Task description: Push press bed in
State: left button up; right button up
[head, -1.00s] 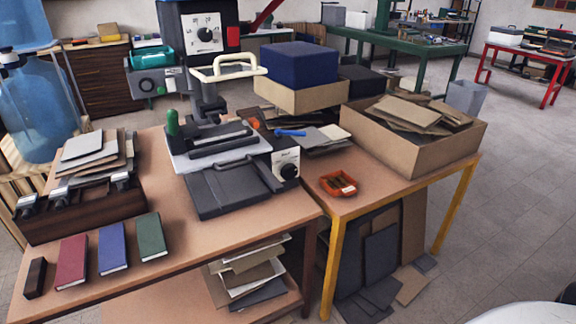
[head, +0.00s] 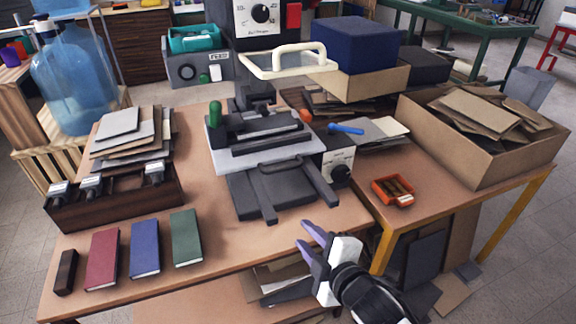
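The press (head: 262,130) stands on the wooden table, with a green-knobbed lever at its left and a cream handle (head: 290,62) above. Its dark press bed (head: 285,190) sticks out from the front toward me, with a raised bar handle and two forward arms. My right gripper (head: 309,241) is in front of and below the bed's right front, near the table's front edge. Its two purple fingertips are apart, with nothing between them, and do not appear to touch the bed. My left gripper is not in view.
Red, blue and green books (head: 145,248) and a dark block lie at the front left. A wooden rack (head: 115,200) and a stack of boards (head: 130,140) are behind them. To the right are a control box (head: 338,165), an orange tray (head: 393,190) and a cardboard box (head: 480,150).

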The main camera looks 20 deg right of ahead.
aim_at(287, 169)
jog(key=w+d+r+n+t, duration=0.15)
jog(key=w+r+n, duration=0.3)
jog(key=r, duration=0.45)
jog(key=shift+m+t+h, duration=0.25)
jog(key=shift+h, duration=0.05)
jog(key=x, duration=0.8)
jog(key=shift+w+a, duration=0.2)
jog(key=shift+a, duration=0.05)
jog(key=shift+x, duration=0.75)
grip_shut()
